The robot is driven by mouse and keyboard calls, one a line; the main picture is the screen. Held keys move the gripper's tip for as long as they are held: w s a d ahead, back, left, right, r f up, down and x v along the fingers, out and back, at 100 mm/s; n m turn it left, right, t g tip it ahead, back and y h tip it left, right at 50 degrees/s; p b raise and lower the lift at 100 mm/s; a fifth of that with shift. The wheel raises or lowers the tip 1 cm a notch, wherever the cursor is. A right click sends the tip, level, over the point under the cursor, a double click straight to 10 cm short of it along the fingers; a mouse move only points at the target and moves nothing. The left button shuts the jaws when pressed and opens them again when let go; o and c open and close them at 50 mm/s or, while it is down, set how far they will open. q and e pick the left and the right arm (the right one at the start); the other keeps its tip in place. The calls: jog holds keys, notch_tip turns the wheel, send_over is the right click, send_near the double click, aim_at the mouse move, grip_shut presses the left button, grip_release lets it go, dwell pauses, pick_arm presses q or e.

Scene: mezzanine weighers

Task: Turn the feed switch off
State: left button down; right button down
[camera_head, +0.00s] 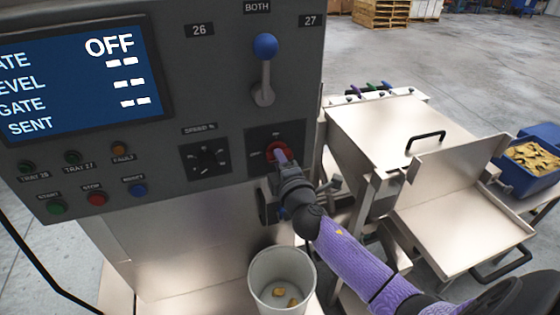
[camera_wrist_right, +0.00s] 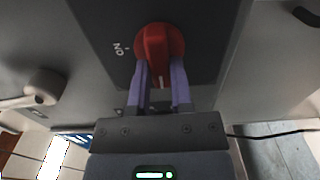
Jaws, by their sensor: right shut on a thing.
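The red feed switch (camera_head: 270,147) is a round rotary knob on a black plate at the lower right of the grey control panel (camera_head: 225,95). My right gripper (camera_head: 281,158) reaches it from the lower right and partly covers it. In the right wrist view, the red knob (camera_wrist_right: 158,42) has its raised grip upright in the picture, with an ON label to its left. The two purple fingers of my right gripper (camera_wrist_right: 161,85) are closed on the sides of that grip. The display (camera_head: 85,78) reads OFF at its top. My left gripper is not in view.
A blue-knobbed lever (camera_head: 264,75) stands above the switch, under a BOTH label. A black dial (camera_head: 207,160) is just left. A white bucket (camera_head: 266,292) with a few tan pieces stands below. A steel machine (camera_head: 385,125) and a blue crate (camera_head: 520,178) are at right.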

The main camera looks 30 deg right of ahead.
jog(key=c, duration=0.5)
grip_release()
jog(key=v, duration=1)
jog(key=shift+d+b, duration=0.1)
jog(key=shift+b, duration=0.25)
jog(key=s+f+m+g+y+b, duration=0.1)
jog(key=s+f+m+g+b, duration=0.2)
jog(key=f, duration=1)
jog(key=s+a+f+m+g+b, duration=0.1)
jog(key=s+f+g+b, duration=0.3)
jog(key=f, duration=0.9)
jog(key=s+f+m+g+y+b, duration=0.1)
jog(key=s+f+m+g+b, duration=0.3)
jog(key=f, duration=1)
jog(key=s+a+f+m+g+b, duration=0.1)
jog(key=s+a+f+g+b, duration=0.1)
jog(key=s+f, duration=0.5)
jog(key=s+a+f+m+g+y+b, duration=0.1)
jog(key=s+a+f+m+g+b, duration=0.1)
jog(key=s+f+b, duration=0.3)
jog(key=s+a+f+m+g+y+b, duration=0.1)
jog(key=s+f+b, duration=0.3)
jog(key=s+f, duration=0.6)
jog(key=shift+s+a+f+m+g, duration=0.4)
jog(key=shift+s+a, duration=0.3)
